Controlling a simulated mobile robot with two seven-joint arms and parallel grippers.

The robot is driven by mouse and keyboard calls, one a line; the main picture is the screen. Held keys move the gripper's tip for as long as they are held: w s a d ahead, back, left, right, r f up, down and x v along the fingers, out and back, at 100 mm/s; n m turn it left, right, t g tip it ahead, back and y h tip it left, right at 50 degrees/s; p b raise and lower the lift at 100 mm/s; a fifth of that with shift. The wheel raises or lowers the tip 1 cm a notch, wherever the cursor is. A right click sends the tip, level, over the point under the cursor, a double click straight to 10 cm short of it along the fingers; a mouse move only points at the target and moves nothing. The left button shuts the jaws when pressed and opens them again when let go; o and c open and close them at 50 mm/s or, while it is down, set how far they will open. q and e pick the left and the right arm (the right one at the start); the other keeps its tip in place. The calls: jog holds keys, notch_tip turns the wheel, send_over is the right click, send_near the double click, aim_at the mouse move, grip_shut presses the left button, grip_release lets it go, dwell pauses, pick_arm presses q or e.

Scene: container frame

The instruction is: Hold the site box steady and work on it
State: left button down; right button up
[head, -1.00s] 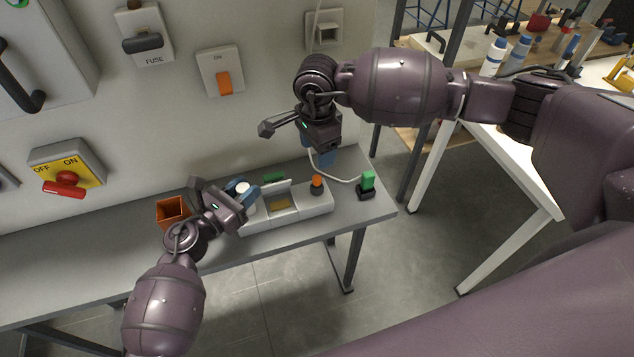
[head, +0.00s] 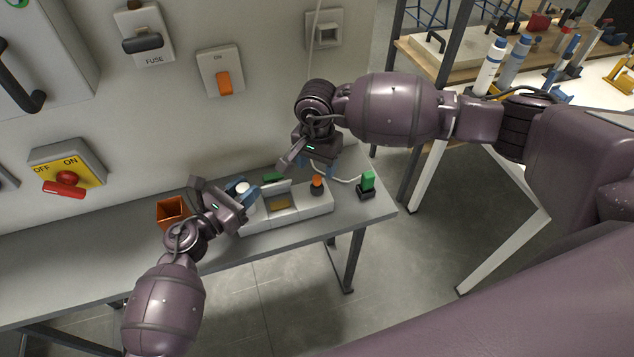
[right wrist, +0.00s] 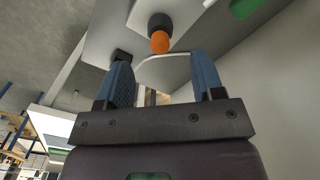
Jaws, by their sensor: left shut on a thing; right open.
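The site box (head: 288,216) is a pale grey box on the grey shelf, with a compartment in its middle and an orange-topped black knob (head: 317,184) on its right part. My left gripper (head: 249,195) is shut on the left end of the site box, beside a white round cap (head: 242,187). My right gripper (head: 318,170) is open and empty, just above and behind the orange knob. In the right wrist view the orange knob (right wrist: 160,42) shows beyond the two blue fingertips, apart from them.
A green plug in a black holder (head: 367,185) stands right of the box, with a white cable. An orange open bin (head: 171,211) stands to the left. A wall with switches rises behind. The grey shelf (head: 100,254) is clear at far left.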

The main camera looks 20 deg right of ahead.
aim_at(317, 177)
notch_tip(317, 177, down, 7)
jog(key=shift+f, duration=0.15)
dwell(0.4)
jog(key=c, duration=0.9)
